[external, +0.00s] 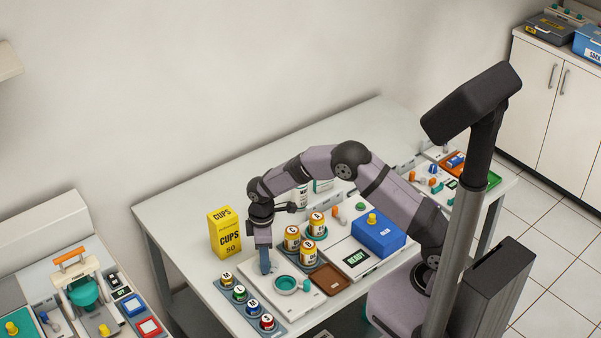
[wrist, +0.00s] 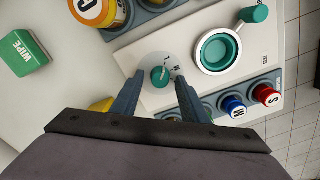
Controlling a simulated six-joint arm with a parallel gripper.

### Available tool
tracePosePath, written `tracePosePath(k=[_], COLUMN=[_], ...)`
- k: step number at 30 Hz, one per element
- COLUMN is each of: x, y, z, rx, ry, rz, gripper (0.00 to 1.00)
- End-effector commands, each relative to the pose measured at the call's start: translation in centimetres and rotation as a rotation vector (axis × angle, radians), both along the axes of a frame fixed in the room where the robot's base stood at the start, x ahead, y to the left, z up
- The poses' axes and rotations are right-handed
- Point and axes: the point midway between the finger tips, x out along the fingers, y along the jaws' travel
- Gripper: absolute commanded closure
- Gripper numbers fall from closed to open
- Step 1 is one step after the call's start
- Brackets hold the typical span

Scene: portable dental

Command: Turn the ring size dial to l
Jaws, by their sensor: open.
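The ring size dial (wrist: 160,76) is a small round teal knob on a white panel (wrist: 150,45), with small dark letters around its upper and right side. A pale mark shows on the knob, but I cannot read which letter it points to. My gripper (wrist: 158,84) is open, with one blue-grey finger on each side of the dial. I cannot tell whether either finger touches it. In the external view my gripper (external: 264,264) points down over the left part of the panel and hides most of the dial.
A round teal-and-white dish (wrist: 217,50) is right of the dial, near a teal knob (wrist: 255,13). Lettered caps, including a blue one (wrist: 232,105) and red one (wrist: 267,94), line the panel's edge. A yellow cups box (external: 225,232), orange-lidded jars (external: 308,250) and green wipe box (wrist: 22,53) stand nearby.

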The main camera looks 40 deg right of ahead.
Motion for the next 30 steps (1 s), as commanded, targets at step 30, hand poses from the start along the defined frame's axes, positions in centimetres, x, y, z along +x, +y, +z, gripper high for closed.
tracePosePath(k=[30], x=[0.0], y=[0.0], z=[7.2], rx=[0.001], ry=[-0.002], rz=[0.000], gripper=[0.59])
